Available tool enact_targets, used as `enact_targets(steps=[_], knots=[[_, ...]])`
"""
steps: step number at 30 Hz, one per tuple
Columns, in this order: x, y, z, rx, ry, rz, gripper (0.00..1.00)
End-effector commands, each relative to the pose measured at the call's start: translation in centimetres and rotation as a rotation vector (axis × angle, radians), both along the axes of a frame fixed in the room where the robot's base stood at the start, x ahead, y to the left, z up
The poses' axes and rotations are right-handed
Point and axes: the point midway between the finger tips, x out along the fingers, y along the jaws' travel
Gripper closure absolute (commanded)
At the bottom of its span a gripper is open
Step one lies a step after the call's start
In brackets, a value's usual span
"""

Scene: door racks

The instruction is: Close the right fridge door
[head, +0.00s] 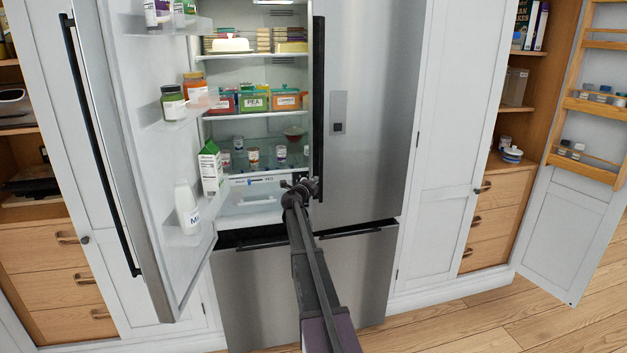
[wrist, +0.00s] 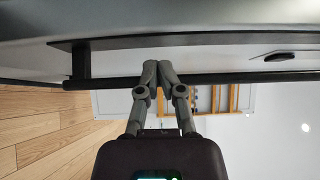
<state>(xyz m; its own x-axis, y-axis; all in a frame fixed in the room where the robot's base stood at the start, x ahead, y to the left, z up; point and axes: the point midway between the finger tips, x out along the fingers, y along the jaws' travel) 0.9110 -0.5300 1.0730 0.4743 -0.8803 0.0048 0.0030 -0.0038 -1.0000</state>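The right fridge door (head: 368,95) is a steel panel that looks shut or nearly shut; I cannot tell whether it sits fully flush. Its long black vertical handle (head: 318,90) runs along its left edge. My gripper (head: 300,188) is at the lower end of this handle, at its left side. In the wrist view the handle (wrist: 245,78) crosses the picture as a dark bar. My gripper's fingers (wrist: 157,68) are together there, with tips overlapping the bar and nothing seen between them. Whether they touch it is unclear.
The left fridge door (head: 150,150) stands open, with bottles and jars on its shelves. The fridge interior (head: 258,128) shows stocked shelves. A steel drawer (head: 350,275) lies below. A cabinet door (head: 570,235) with racks stands open at right. Wooden floor (head: 470,325) is clear at lower right.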

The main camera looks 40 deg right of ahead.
Motion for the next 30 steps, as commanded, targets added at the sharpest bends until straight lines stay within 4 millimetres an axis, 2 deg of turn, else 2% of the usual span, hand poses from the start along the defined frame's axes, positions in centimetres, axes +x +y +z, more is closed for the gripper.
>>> enact_targets(steps=[1, 5, 7, 18, 24, 30], knots=[[-1.0, 0.4, 0.3, 0.000, -0.001, -0.006, 1.00], [-2.5, 1.4, 0.7, -0.003, -0.004, -0.012, 1.00], [-1.1, 2.3, 0.5, -0.002, -0.005, -0.009, 1.00], [2.9, 6.8, 0.5, -0.002, -0.005, -0.011, 1.00], [4.1, 8.3, 0.5, -0.002, -0.005, -0.010, 1.00], [4.5, 8.8, 0.5, -0.002, -0.005, -0.012, 1.00]])
